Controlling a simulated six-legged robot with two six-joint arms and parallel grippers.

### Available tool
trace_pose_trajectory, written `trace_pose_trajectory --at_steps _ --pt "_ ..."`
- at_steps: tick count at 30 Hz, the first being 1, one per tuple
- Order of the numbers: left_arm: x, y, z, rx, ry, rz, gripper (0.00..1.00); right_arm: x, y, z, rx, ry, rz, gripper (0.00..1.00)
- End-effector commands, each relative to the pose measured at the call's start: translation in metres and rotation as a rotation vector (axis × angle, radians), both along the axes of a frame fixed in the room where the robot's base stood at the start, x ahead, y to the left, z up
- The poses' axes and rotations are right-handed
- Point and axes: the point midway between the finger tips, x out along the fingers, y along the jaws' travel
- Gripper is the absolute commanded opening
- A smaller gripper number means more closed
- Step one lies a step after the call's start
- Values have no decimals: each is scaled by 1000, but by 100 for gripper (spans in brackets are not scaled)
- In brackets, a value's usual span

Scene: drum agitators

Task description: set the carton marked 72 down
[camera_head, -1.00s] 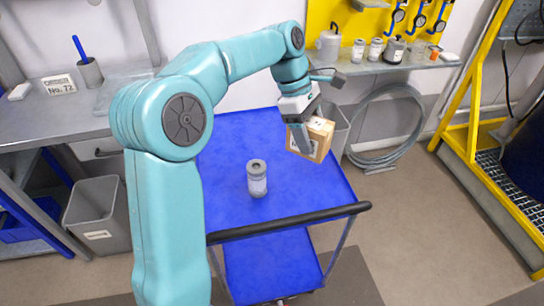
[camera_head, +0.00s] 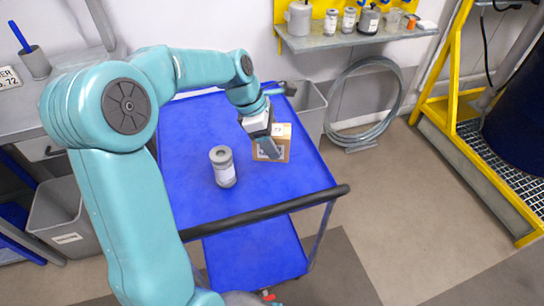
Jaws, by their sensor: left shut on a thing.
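The carton (camera_head: 283,142) is a small brown box with a white label; the number on it is too small to read. My left gripper (camera_head: 270,148) is shut on it, with a grey finger across its front face. The carton is upright over the right part of the blue cart top (camera_head: 190,125); I cannot tell whether its base touches the surface. My right gripper is not in view.
A grey canister with a white label (camera_head: 223,167) stands on the cart left of the carton. The cart's black handle (camera_head: 265,213) runs along the near edge. A grey bin (camera_head: 309,112) stands behind the cart. Bare blue surface lies around the canister.

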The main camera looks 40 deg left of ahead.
Motion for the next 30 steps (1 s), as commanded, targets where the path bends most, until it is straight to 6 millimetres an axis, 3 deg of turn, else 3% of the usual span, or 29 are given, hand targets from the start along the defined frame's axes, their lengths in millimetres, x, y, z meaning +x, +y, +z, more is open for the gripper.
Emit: trace_pose_trajectory --at_steps 13,26,27,28,30 --pt "4 1 -60 -1 2 0 26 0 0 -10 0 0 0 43" --pt "5 2 -67 -1 -1 0 26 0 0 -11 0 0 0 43" --pt "5 2 -66 0 0 0 76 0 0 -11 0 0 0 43" --pt "5 2 -66 0 0 0 86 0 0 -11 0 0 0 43" --pt "5 1 -66 0 0 0 88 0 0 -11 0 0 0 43"
